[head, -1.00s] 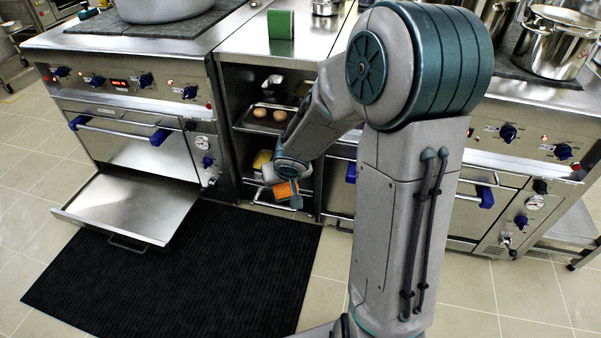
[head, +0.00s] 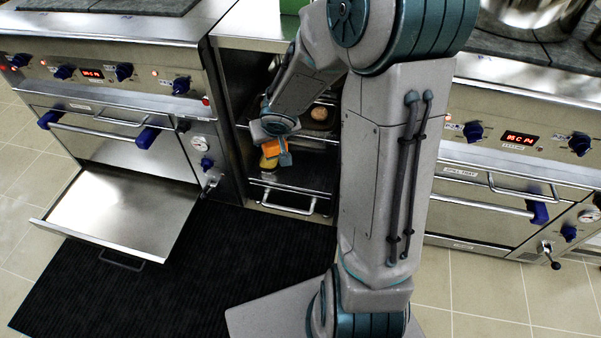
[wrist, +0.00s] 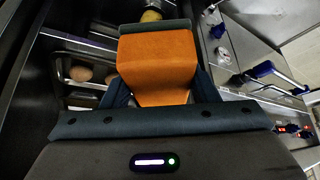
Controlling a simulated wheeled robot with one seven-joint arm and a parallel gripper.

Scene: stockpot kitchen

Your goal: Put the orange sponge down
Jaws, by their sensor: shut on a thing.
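The orange sponge (head: 274,147) is held by my gripper (head: 283,155) in front of the open middle cabinet. It also fills the middle of the wrist view (wrist: 158,62), a plain orange block between the fingers. My gripper is shut on it and holds it in the air near the lower shelf (head: 300,177). A yellow thing (head: 268,162) shows just below the sponge, on or near the lower shelf; its shape is partly hidden.
A brown egg (head: 320,113) lies on the upper shelf, and eggs (wrist: 80,73) show there in the wrist view. The left oven door (head: 130,200) hangs open low. A black mat (head: 180,270) covers the floor in front.

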